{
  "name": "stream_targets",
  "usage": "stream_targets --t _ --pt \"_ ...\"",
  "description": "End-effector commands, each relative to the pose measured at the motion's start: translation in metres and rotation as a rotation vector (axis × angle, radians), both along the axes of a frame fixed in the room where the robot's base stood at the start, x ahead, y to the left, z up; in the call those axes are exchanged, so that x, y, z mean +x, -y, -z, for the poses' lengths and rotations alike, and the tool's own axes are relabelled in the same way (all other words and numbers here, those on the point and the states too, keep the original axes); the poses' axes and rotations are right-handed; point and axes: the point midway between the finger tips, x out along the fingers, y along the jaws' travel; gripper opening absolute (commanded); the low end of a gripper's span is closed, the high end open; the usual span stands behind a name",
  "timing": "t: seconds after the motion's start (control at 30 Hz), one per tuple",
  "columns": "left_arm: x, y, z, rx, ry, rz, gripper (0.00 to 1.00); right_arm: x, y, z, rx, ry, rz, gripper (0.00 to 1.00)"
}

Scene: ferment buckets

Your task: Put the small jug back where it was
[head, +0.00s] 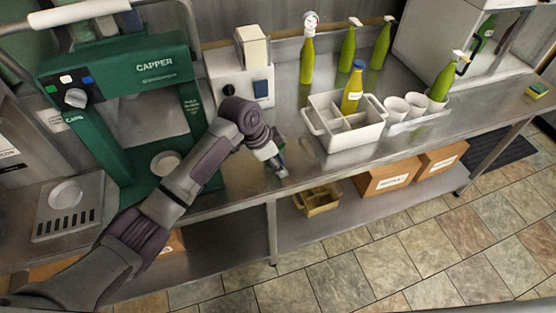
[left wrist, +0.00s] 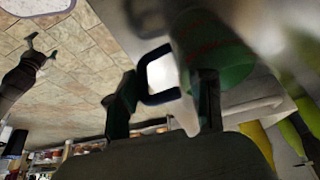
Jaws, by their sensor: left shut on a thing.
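My left gripper (head: 277,165) is at the front edge of the steel counter, below the white box with a dial. In the left wrist view its two fingers (left wrist: 164,103) are shut on what looks like the small jug. A dark blue loop handle (left wrist: 154,97) shows between the fingers. A see-through body with red marks (left wrist: 205,45) is blurred close to the lens, with green showing through. In the head view the jug is mostly hidden by my gripper. My right gripper (left wrist: 42,46) shows far off in the left wrist view, fingers apart and empty, over the floor.
A white divided caddy (head: 342,137) holds a blue-capped yellow bottle (head: 352,91). White cups (head: 397,108) stand right of it. Green bottles (head: 347,48) stand behind. Bare counter (head: 298,168) lies beside the gripper.

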Motion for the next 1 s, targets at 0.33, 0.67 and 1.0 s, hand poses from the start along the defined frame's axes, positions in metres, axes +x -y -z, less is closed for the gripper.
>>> stream_targets --t 0.33,0.67,1.0 --pt "0.000 0.000 0.002 0.001 -0.002 -0.001 0.78 -0.001 0.000 0.001 0.001 -0.002 0.000 0.97" --pt "0.000 -0.003 -0.006 -0.001 0.002 -0.001 0.78 -0.002 0.000 0.001 -0.001 -0.003 0.000 0.97" --pt "-0.006 -0.029 -0.069 0.000 0.005 -0.002 0.78 -0.002 0.003 0.012 -0.004 -0.002 -0.001 0.97"
